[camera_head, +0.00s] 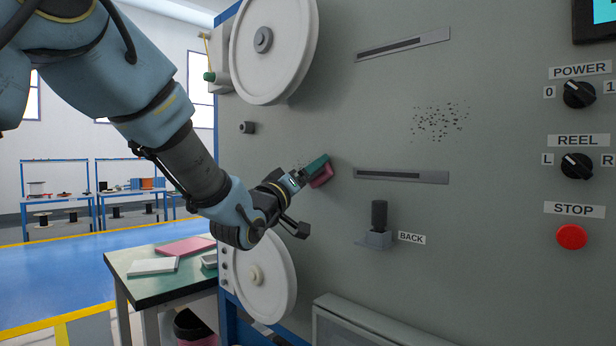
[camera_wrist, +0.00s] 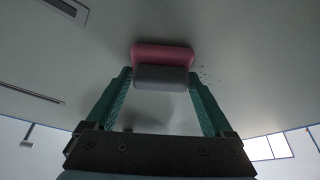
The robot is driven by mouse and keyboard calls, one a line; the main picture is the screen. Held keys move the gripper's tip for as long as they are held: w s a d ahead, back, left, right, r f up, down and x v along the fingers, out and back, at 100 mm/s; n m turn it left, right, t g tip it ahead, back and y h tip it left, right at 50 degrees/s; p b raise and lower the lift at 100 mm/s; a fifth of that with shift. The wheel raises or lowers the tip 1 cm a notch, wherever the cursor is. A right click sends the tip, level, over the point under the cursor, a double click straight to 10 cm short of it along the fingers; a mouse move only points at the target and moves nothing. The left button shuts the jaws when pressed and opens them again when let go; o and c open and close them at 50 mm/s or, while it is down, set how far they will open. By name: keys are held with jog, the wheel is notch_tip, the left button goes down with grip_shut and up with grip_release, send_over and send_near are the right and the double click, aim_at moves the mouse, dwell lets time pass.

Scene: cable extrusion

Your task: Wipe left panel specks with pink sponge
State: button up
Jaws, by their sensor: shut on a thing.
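My gripper (camera_head: 312,172) is shut on a pink sponge (camera_head: 322,178) with a grey side, in front of the large grey-green panel (camera_head: 330,120). In the wrist view the sponge (camera_wrist: 163,57) sits between the green fingers, its pink side toward the panel. I cannot tell whether it touches the panel. A few small dark specks (camera_wrist: 207,75) show just right of the sponge in the wrist view. A larger speck patch (camera_head: 440,122) lies on the panel farther right.
Two slotted plates (camera_head: 402,43) (camera_head: 402,176), a BACK lever (camera_head: 379,225), POWER and REEL knobs (camera_head: 577,165) and a red STOP button (camera_head: 571,237) stick out to the right. White reels (camera_head: 270,50) (camera_head: 262,275) stand at the left. A green table (camera_head: 150,290) is lower left.

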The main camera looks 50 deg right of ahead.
aim_at(287, 159)
jog(key=shift+w+d+r+b, duration=0.1)
jog(key=shift+w+d+b, duration=0.15)
jog(key=shift+w, duration=2.35)
jog(key=shift+w+d+b, duration=0.1)
jog(key=shift+w+d, duration=0.1)
jog(key=shift+w, duration=2.35)
jog(key=shift+r, duration=0.6)
jog(key=shift+s+a+f+b, duration=0.15)
jog(key=shift+s+b, duration=0.25)
jog(key=shift+s, duration=0.35)
jog(key=shift+s+a+b, duration=0.15)
jog(key=shift+s+b, duration=2.65)
jog(key=shift+s, duration=1.65)
jog(key=shift+w+p, duration=0.55)
jog(key=shift+w, duration=2.75)
jog(key=shift+w+d+p, duration=0.15)
jog(key=shift+w+p, duration=0.1)
jog(key=shift+w, duration=0.75)
jog(key=shift+w+d+p, duration=0.1)
jog(key=shift+w+p, duration=0.15)
jog(key=shift+w, duration=0.7)
jog(key=shift+a, duration=0.1)
